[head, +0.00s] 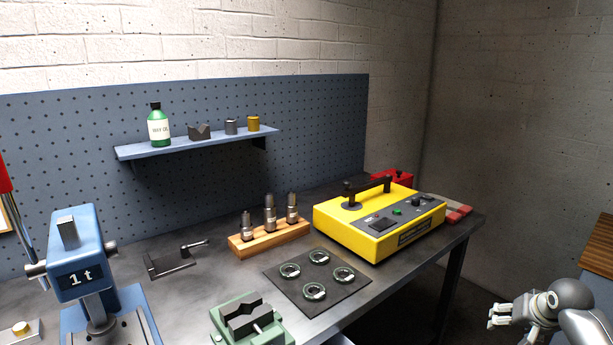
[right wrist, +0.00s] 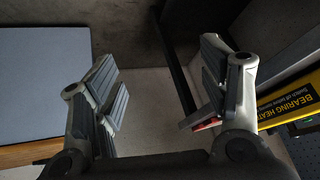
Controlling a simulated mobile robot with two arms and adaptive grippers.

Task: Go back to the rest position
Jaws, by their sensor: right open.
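My right gripper (head: 500,314) is at the lower right in the head view, out past the right end of the workbench (head: 215,290) and apart from it. In the right wrist view my right gripper (right wrist: 160,95) has its two fingers spread wide, with nothing between them but floor further off. My left gripper is not in either view.
A yellow bearing heater (head: 375,225) stands at the bench's right end. A dark mat (head: 318,295) with several bearing rings, a wooden block (head: 268,240) with tools, a green vise (head: 250,325) and a blue press (head: 80,250) share the bench.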

